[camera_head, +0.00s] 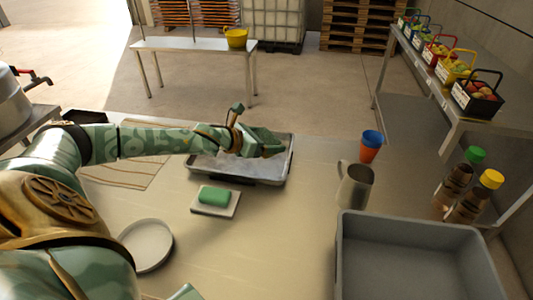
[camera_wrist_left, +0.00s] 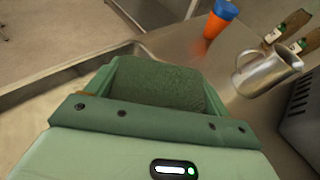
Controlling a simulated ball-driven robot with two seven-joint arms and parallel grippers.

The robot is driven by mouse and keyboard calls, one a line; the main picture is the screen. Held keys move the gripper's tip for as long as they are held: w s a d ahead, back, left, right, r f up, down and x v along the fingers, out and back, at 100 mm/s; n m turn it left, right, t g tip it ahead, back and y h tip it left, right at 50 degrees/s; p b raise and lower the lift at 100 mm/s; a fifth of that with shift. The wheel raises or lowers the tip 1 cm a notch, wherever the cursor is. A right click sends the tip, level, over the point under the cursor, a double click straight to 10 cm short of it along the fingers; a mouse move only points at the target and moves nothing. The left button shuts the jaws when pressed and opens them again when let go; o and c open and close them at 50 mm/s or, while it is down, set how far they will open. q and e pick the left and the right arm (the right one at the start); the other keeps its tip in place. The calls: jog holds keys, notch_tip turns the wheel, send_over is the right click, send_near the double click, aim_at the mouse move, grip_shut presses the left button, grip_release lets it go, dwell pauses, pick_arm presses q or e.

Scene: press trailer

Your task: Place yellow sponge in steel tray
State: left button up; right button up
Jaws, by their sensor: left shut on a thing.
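My left gripper (camera_head: 262,142) reaches over the steel tray (camera_head: 286,168) from the left, above its right half. In the left wrist view, the gripper (camera_wrist_left: 154,66) is shut on a block with a dark green, textured face (camera_wrist_left: 160,88). This looks like the scouring side of the yellow sponge; its yellow body is not clear, and in the head view the fingers hide it. The tray's rim (camera_wrist_left: 75,66) passes behind and left of the fingers. How high the block is above the tray floor is hard to tell.
A green block (camera_head: 212,195) lies on a white dish in front of the tray. A white plate (camera_head: 147,245) is nearer left. A metal jug (camera_head: 354,186), an orange-and-blue cup (camera_head: 370,147) and a grey bin (camera_head: 398,220) stand right. The front middle counter is clear.

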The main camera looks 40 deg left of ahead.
pick_arm(q)
jog(key=f, duration=0.1)
jog(key=w+a+f, duration=0.1)
jog(key=w+f, duration=0.1)
jog(key=shift+a+f+b, duration=0.15)
jog(key=shift+a+b, duration=0.25)
jog(key=f, duration=0.2)
jog(key=f+b, duration=0.1)
jog(key=shift+w+a+f, duration=0.1)
jog(key=shift+a+f, duration=0.1)
jog(key=shift+f, duration=0.15)
jog(key=shift+r, duration=0.1)
